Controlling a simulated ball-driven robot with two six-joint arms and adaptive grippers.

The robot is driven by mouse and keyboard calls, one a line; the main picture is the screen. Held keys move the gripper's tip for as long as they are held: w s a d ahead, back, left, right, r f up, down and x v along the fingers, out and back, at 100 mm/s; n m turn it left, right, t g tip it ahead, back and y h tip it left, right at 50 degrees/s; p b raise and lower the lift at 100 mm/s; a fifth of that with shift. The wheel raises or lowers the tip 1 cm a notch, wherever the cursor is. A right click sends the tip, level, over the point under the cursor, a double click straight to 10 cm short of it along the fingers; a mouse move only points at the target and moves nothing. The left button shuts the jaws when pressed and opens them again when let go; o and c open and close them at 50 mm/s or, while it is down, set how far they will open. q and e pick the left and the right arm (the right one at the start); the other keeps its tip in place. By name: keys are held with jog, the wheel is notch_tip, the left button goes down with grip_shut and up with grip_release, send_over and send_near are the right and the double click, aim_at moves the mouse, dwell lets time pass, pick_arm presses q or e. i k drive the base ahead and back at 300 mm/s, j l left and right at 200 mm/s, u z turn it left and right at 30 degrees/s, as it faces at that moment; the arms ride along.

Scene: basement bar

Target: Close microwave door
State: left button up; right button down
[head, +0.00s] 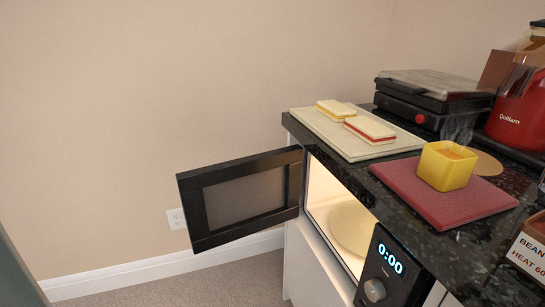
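The microwave (371,252) is built in under the dark counter and its lit inside shows. Its black door (243,194) stands wide open, swung out to the left from the hinge side at the left of the opening. A pale round plate or turntable (350,226) lies inside. The control panel (388,271) at the right of the opening has a blue display and a knob. Neither of my grippers is in view.
The speckled counter (448,250) holds a beige board (309,118) with two sandwiches, a red board (407,188) with a steaming yellow cup (435,168), a black grill (430,100) and a red Quillam appliance (512,122). The floor (190,288) left of the cabinet is clear.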

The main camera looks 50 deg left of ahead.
aim_at(224, 202)
jog(key=j+z, duration=0.1)
jog(key=j, duration=0.45)
jog(key=k+j+z, duration=0.1)
jog(key=j, duration=0.4)
jog(key=k+j+z, duration=0.1)
jog(key=j, duration=0.4)
jog(key=k+j+z, duration=0.1)
jog(key=j, duration=0.4)
jog(key=k+j+z, duration=0.1)
jog(key=j, duration=0.45)
jog(key=i+j+z, duration=0.1)
jog(key=j, duration=0.45)
jog(key=i+j, duration=0.1)
jog(key=j, duration=0.4)
jog(key=z, duration=0.05)
